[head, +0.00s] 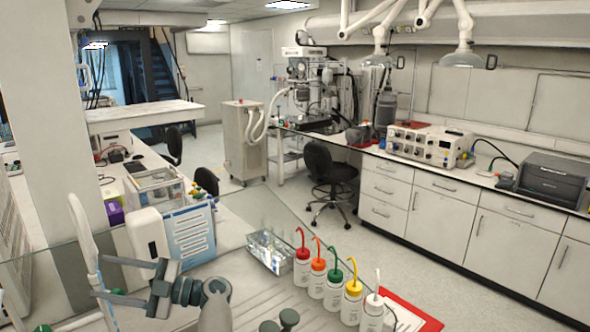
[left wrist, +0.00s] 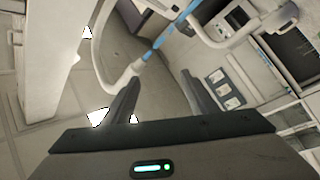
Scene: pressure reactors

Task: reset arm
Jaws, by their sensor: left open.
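My left gripper (head: 99,277) is at the lower left of the head view, with its two dark fingers pointing left and spread apart. It is open, with nothing clearly held. A tall pale curved bar with a bluish edge (head: 83,238) stands by the fingertips; I cannot tell whether they touch it. In the left wrist view my left gripper (left wrist: 162,88) also shows its fingers apart, with a pale curved frame (left wrist: 100,55) and a blue rod beyond them. My right gripper is not in view.
Wash bottles with red, orange, green, yellow and white tops (head: 333,290) stand on the near bench, right of my left arm. A clear tray (head: 270,251) and a white box with a blue-marked panel (head: 188,232) are behind. A red-edged sheet (head: 412,318) lies at right. A glass pane spans the bench.

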